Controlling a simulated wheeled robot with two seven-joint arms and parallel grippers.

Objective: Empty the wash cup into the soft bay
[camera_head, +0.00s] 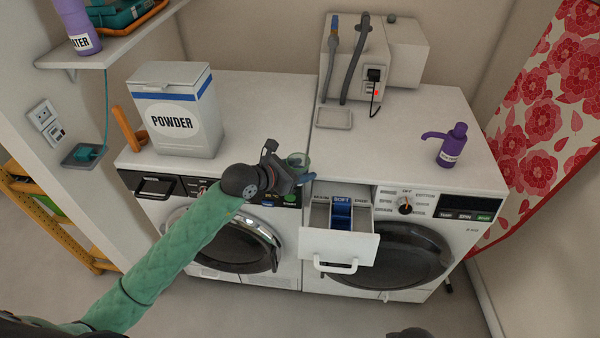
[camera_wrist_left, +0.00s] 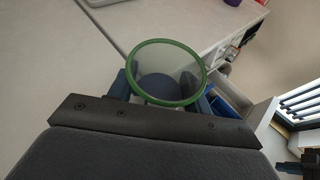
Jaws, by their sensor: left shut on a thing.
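The wash cup (camera_head: 298,158) is small and clear with a green rim. It also shows in the left wrist view (camera_wrist_left: 190,62), where I look into its open mouth at a dark blue-grey area inside. My left gripper (camera_head: 303,178) is shut on the cup, with blue fingers on both sides of it. The cup is left of and above the open drawer (camera_head: 340,247) of the right-hand machine. The soft bay (camera_head: 341,217) is the blue middle compartment, labelled SOFT. The cup looks roughly upright, apart from the bay.
A POWDER box (camera_head: 177,120) stands on the left machine's top. A purple pump bottle (camera_head: 453,146) and a shallow grey tray (camera_head: 334,118) are on the right machine's top. A grey unit with hoses (camera_head: 400,60) stands behind. The drawer juts out in front.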

